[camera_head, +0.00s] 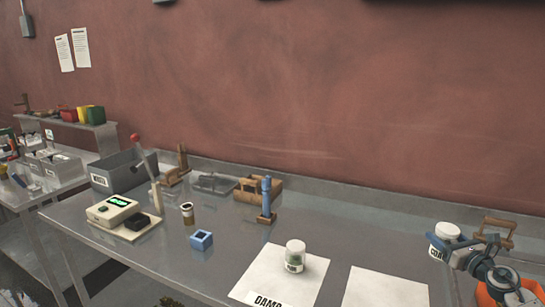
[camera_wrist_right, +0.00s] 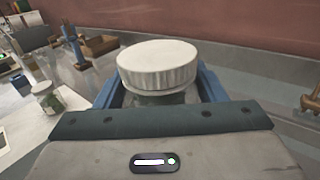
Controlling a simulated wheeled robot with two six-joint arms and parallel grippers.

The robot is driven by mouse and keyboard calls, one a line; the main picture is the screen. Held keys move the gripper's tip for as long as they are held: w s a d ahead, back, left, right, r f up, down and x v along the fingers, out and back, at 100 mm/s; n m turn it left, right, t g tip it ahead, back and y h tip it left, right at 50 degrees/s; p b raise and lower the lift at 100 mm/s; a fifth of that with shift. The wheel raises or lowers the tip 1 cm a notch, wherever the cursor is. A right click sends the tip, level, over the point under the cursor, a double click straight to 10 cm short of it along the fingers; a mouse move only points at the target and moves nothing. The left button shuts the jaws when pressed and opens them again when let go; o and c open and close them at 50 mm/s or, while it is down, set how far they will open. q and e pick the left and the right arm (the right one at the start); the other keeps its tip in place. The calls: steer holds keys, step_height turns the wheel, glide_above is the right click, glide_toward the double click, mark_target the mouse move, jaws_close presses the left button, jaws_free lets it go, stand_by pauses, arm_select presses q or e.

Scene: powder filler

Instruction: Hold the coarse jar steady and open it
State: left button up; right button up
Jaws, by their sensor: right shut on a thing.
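The coarse jar (camera_head: 446,231) stands at the right end of the table, with a white lid and a partly hidden label. My right gripper (camera_head: 455,252) is at the jar from the front right. In the right wrist view the jar's ribbed white lid (camera_wrist_right: 158,64) is on and looks level. The blue fingers of the right gripper (camera_wrist_right: 160,97) lie on both sides of the jar below the lid, shut on its body. The lower part of the jar is hidden by the gripper. My left gripper is in neither view.
A smaller jar with green contents (camera_head: 295,257) stands on a white sheet marked DAMP (camera_head: 262,285). A bare white sheet (camera_head: 388,288) lies to its right. A wooden handled object (camera_head: 497,230) is close behind the gripper. A scale (camera_head: 118,213) and grey bin (camera_head: 123,172) stand left.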

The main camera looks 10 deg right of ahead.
steer(key=f, duration=0.2)
steer(key=shift+s+d+f, duration=0.25)
steer(key=shift+s+f, duration=0.05)
steer(key=shift+f, duration=0.05)
steer(key=shift+s+d+f, duration=0.15)
steer(key=shift+d+f, duration=0.1)
steer(key=shift+f, duration=0.3)
steer(key=s+a+f+n+g+y, duration=0.1)
steer(key=s+a+f+n+y, duration=0.15)
steer(key=a, duration=0.95)
steer(key=s+a+f+n+y, duration=0.1)
steer(key=s+a+f+y, duration=0.25)
steer(key=a, duration=0.85)
steer(key=s+a+r+n+g+y, duration=0.1)
steer(key=s+a+r, duration=0.2)
steer(key=s+a, duration=0.4)
steer(key=s+a+r, duration=0.3)
steer(key=s+a, duration=0.1)
steer(key=a, duration=0.5)
steer(key=f+b, duration=0.3)
steer(key=b, duration=0.1)
steer(key=f+b, duration=0.2)
steer(key=shift+d+f, duration=0.3)
steer(key=shift+d, duration=0.05)
